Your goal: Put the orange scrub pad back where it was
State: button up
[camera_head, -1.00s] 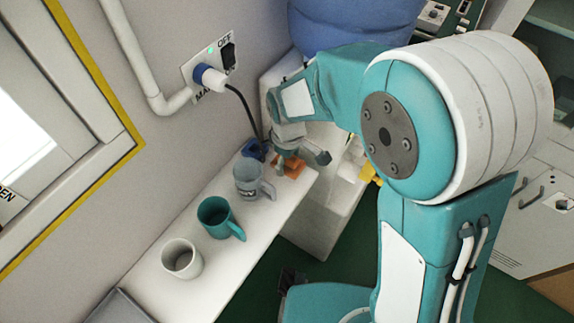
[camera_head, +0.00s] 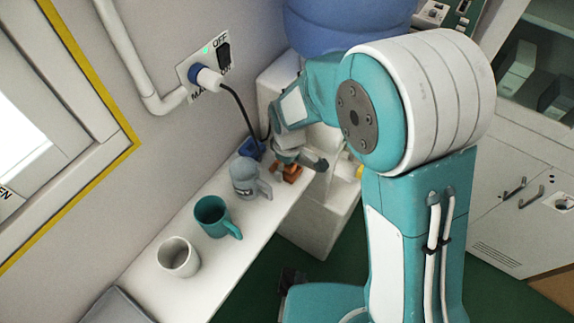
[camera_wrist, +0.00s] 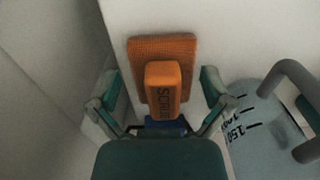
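The orange scrub pad (camera_wrist: 190,47) has a flat base and a raised block marked with lettering. In the wrist view it lies on a white surface, its block between my fingers. In the head view the pad (camera_head: 292,173) is partly hidden at the far end of the white shelf (camera_head: 245,235). My gripper (camera_wrist: 160,82) is open, with a finger on each side of the block and visible gaps to both. In the head view my gripper (camera_head: 300,160) is low over the pad. I cannot tell the exact height between them.
A teal mug (camera_head: 212,217) and white mug (camera_head: 178,257) stand nearer along the shelf. A blue object (camera_head: 251,149) sits by the wall behind.

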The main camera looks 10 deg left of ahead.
jog(key=shift+a, duration=0.1)
jog(key=shift+a+r, duration=0.1)
jog(key=shift+r, duration=0.35)
notch_tip(320, 180, up, 11)
jog(key=shift+r, duration=0.1)
jog(key=s+d+r+m+t, duration=0.25)
jog(key=d+r+m, duration=0.35)
jog(key=d+r, duration=0.5)
jog(key=s+d+r+m+t, duration=0.1)
jog(key=s+d+m+t, duration=0.2)
jog(key=s+d+m, duration=0.4)
jog(key=s+d, duration=0.4)
jog(key=d, duration=0.2)
jog(key=shift+s+m, duration=0.3)
jog(key=shift+s, duration=0.05)
